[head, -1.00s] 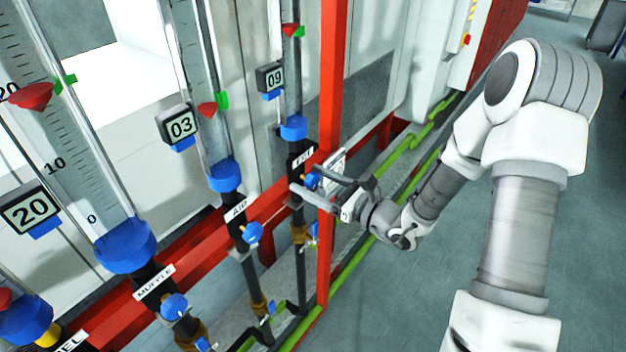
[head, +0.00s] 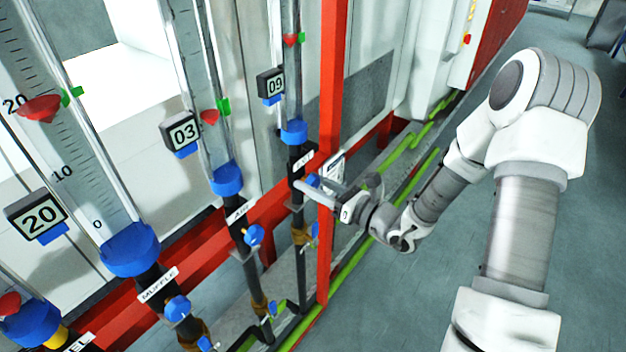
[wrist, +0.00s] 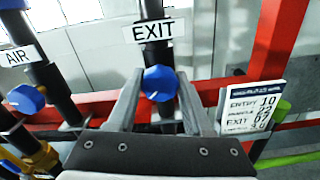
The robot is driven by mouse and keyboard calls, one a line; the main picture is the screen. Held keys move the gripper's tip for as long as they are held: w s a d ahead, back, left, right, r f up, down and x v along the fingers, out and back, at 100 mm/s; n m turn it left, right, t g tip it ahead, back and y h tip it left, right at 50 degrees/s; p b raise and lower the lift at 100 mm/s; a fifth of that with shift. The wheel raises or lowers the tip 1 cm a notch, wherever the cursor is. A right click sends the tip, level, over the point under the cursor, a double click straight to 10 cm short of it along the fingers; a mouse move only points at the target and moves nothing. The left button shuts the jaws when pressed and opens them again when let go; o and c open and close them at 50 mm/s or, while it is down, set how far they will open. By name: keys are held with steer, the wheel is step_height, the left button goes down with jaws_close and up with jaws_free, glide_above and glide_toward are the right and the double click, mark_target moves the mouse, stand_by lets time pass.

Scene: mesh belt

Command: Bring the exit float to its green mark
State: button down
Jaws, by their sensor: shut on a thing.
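The exit tube (head: 289,100) is the farthest of the flow tubes in the head view. Its red float (head: 290,40) sits high in the tube, about level with the green mark (head: 301,38); any small offset is too fine to tell. The display beside it (head: 271,84) reads 09. My gripper (head: 316,184) is at the valve below this tube. In the wrist view, its two fingers stand on either side of the blue exit knob (wrist: 160,83), shut on it, under the EXIT label (wrist: 153,31). The fingers hide most of the knob in the head view.
A red post (head: 331,110) stands close right of the exit tube. A printed card (wrist: 252,106) is right of my gripper. The AIR knob (wrist: 27,98) is to the left. The AIR display (head: 183,132) reads 03 and another reads 20. Open floor lies right.

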steer(key=shift+c, duration=1.6)
jaws_free()
steer(key=b+v, duration=0.3)
steer(key=v, duration=1.4)
steer(key=shift+s+d, duration=0.2)
